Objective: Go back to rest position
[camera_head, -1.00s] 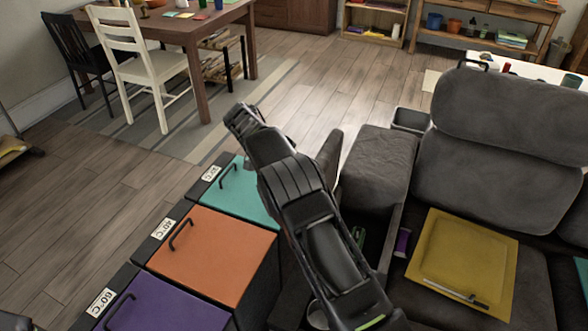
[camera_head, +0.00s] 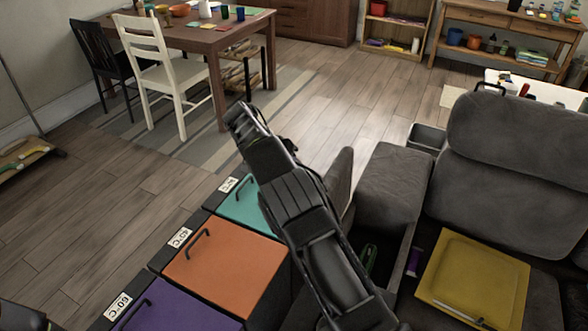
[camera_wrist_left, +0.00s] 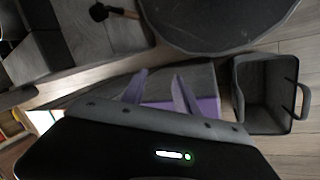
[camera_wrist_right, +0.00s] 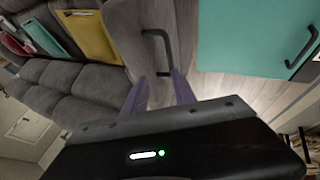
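My right arm (camera_head: 300,210) crosses the middle of the head view, slanting from the bottom toward the upper left, above the edge of the coloured lids. In the right wrist view my right gripper (camera_wrist_right: 158,95) has its two purple fingers apart, with nothing seen held between them. A grey panel with a black handle (camera_wrist_right: 162,45) lies beyond the fingers. My left gripper (camera_wrist_left: 160,92) shows in the left wrist view with its fingers apart and nothing seen held. A purple surface lies behind them.
Teal (camera_head: 245,207), orange (camera_head: 228,268) and purple (camera_head: 180,312) lids with handles lie below the arm. A grey sofa (camera_head: 505,175) with a mustard tray (camera_head: 475,280) stands at right. A white chair (camera_head: 165,75) and wooden table (camera_head: 205,38) stand behind. Open floor lies at left.

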